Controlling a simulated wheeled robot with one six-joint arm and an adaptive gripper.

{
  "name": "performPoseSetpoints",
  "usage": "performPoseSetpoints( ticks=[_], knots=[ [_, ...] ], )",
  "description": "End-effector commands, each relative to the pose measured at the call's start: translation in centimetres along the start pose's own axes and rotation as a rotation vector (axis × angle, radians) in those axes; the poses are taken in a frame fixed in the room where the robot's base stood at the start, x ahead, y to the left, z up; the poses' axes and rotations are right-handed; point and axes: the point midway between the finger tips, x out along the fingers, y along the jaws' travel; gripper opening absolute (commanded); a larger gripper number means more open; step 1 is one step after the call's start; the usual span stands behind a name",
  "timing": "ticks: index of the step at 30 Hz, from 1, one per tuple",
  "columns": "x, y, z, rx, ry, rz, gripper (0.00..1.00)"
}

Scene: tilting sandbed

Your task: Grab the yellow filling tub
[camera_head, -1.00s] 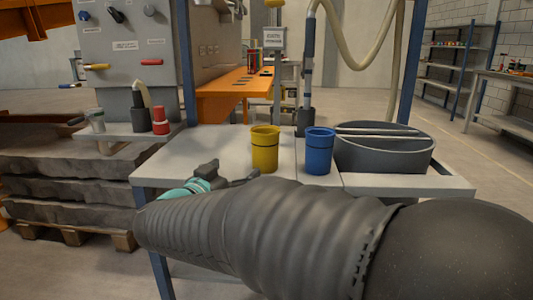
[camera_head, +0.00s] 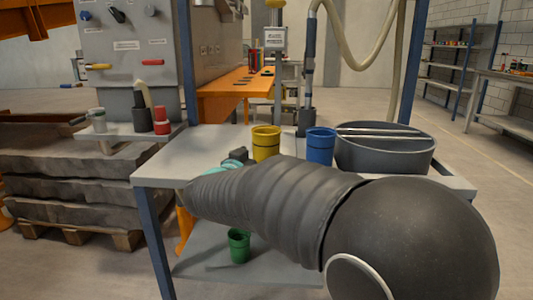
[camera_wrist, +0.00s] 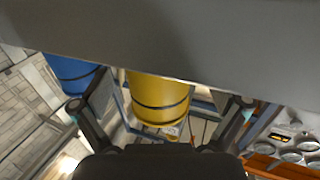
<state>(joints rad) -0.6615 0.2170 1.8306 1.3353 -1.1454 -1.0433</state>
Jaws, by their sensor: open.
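The yellow tub (camera_head: 266,143) stands upright on the grey table, its lower part hidden behind my arm. In the wrist view the yellow tub (camera_wrist: 158,98) appears between the two spread fingers of my gripper (camera_wrist: 160,106), with gaps on both sides. My gripper is open and empty. In the head view only a small part of my gripper (camera_head: 236,157) shows, just left of the yellow tub; my arm sleeve hides the rest.
A blue tub (camera_head: 320,146) stands close to the right of the yellow one and also shows in the wrist view (camera_wrist: 70,73). A large grey basin (camera_head: 385,153) stands further right. A green tub (camera_head: 239,246) is on the lower shelf. The tabletop's left part (camera_head: 185,155) is clear.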

Motion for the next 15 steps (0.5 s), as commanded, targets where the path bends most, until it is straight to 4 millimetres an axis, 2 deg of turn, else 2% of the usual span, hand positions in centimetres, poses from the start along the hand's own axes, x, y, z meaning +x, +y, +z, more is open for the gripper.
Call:
performPoseSetpoints(
  ticks=[3,6,13,15],
  knots=[
    [1.9,0.2,0.1,0.000,0.001,0.003,0.99],
    [2.8,0.2,0.0,0.001,0.001,0.002,0.99],
    [2.9,0.1,0.1,0.000,0.000,0.000,0.99],
    [2.9,0.1,0.0,0.000,0.000,0.000,0.81]
  ],
)
